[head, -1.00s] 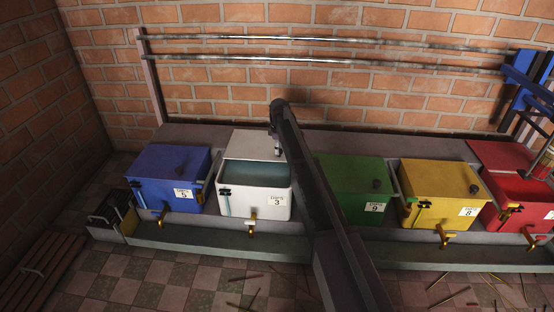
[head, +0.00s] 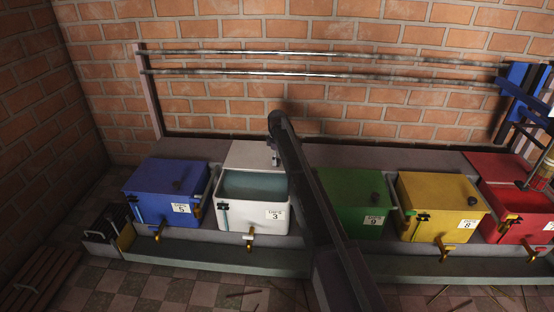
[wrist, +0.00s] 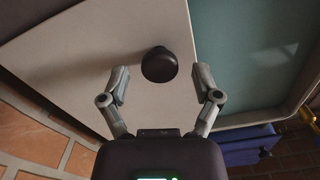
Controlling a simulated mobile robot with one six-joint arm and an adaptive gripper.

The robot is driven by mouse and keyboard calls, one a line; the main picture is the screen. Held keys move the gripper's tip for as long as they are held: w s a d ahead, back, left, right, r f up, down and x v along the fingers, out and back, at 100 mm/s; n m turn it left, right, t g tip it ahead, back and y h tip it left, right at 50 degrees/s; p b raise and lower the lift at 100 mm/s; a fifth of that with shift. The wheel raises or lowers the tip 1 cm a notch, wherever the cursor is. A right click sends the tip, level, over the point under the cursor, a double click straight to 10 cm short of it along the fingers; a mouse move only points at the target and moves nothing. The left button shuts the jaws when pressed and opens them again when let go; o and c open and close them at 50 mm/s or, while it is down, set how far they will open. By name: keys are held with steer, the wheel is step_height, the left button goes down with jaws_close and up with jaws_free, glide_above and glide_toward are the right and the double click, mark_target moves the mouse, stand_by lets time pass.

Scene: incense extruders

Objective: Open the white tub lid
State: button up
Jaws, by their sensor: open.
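The white tub (head: 240,209) stands between the blue and green tubs, with a "3" label on its front. Its pale lid (head: 250,154) is slid back toward the wall, and teal contents (head: 255,184) show in the open front part. In the wrist view the lid (wrist: 95,45) carries a dark round knob (wrist: 159,65), with the teal opening to its right. My gripper (wrist: 160,72) is open, with one finger on each side of the knob and a gap on both sides. In the head view my gripper (head: 275,157) is small above the lid, partly hidden by my arm.
A blue tub (head: 165,180) stands left; green (head: 350,190), yellow (head: 440,195) and red (head: 520,205) tubs stand right. Metal rails (head: 320,75) run along the brick wall behind. My arm crosses in front of the green tub's left side.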

steer(key=s+p, duration=0.1)
steer(key=s, duration=1.8)
steer(key=s+d+r+m+p, duration=0.1)
steer(key=d+r+p, duration=0.1)
steer(key=r+p, duration=0.8)
steer(key=s+d+r+m+p, duration=0.1)
steer(key=s+d+r+p, duration=0.1)
steer(key=r+p, duration=0.8)
steer(key=shift+r, duration=0.5)
stand_by(0.5)
steer(key=s+d+m, duration=0.6)
steer(key=s+d, duration=0.3)
steer(key=s, duration=0.3)
steer(key=s+d+m, duration=0.7)
steer(key=s+d, duration=0.2)
steer(key=s, duration=0.2)
step_height(320, 180, up, 36)
steer(key=p, duration=3.6)
steer(key=shift+w+r+p, duration=0.2)
steer(key=shift+r+p, duration=0.05)
steer(key=shift+p, duration=0.05)
